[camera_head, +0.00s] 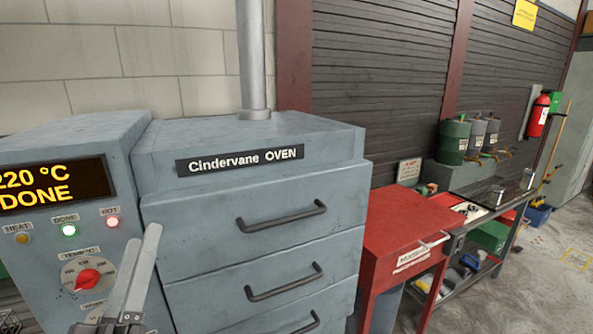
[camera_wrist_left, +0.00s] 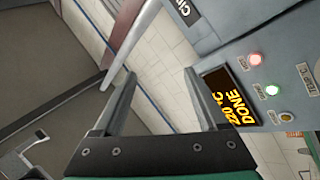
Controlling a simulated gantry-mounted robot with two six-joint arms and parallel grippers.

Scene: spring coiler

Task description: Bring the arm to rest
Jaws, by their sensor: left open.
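My left gripper (camera_head: 143,258) is at the lower left of the head view, in front of the oven's control panel near the red temperature dial (camera_head: 89,279). Its two fingers point up and are apart, with nothing between them. The left wrist view also shows the open, empty fingers (camera_wrist_left: 162,85). The grey Cindervane oven (camera_head: 250,204) has several drawers with dark handles, and those in view look shut. Its display (camera_head: 50,185) reads 220 °C DONE, and the green DONE lamp (camera_head: 68,230) is lit. My right gripper is not in view.
A red cabinet (camera_head: 405,232) stands right of the oven. Beyond it is a workbench (camera_head: 470,205) with green and grey canisters (camera_head: 453,142). A red fire extinguisher (camera_head: 538,116) hangs at the right. The floor (camera_head: 545,280) at the far right is mostly clear.

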